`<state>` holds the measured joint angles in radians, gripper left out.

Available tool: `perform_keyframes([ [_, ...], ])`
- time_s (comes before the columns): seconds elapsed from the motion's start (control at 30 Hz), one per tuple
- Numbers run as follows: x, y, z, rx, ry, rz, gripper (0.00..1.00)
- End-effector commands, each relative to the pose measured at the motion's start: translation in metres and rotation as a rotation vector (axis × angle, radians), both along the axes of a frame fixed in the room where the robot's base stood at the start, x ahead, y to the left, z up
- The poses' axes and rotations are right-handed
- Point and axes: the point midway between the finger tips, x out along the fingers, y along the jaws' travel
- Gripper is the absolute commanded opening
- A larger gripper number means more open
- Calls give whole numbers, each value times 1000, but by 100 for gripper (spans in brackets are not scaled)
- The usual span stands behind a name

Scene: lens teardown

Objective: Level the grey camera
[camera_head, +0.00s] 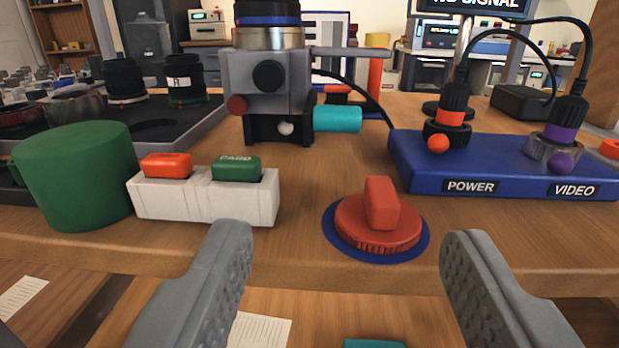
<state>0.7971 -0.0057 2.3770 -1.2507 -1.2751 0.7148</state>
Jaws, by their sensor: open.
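The grey camera (266,78) stands on the wooden table at the upper middle, on a dark bracket. It has a black and silver lens part with a blue ring on top, a black round knob on its front, a red knob at its left and a cyan cylinder (338,119) at its lower right. From this angle I cannot tell whether it is level. My gripper (345,240) is open and empty, in front of the table's front edge, well short of the camera. Its two grey fingers stand wide apart at the bottom of the view.
A red knob on a blue disc (378,222) sits between my fingers and the camera. A white holder (205,200) with orange and green cards and a green cup (77,174) stand left. A blue POWER and VIDEO block (500,165) with plugged cables lies right.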

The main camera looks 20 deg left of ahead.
Motion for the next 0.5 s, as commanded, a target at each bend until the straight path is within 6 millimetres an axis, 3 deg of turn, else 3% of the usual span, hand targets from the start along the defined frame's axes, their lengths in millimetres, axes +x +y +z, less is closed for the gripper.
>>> perform_keyframes([
  [0.17,5,1,-3,8,4,10,56],
  [0.5,49,18,-3,8,4,11,56],
])
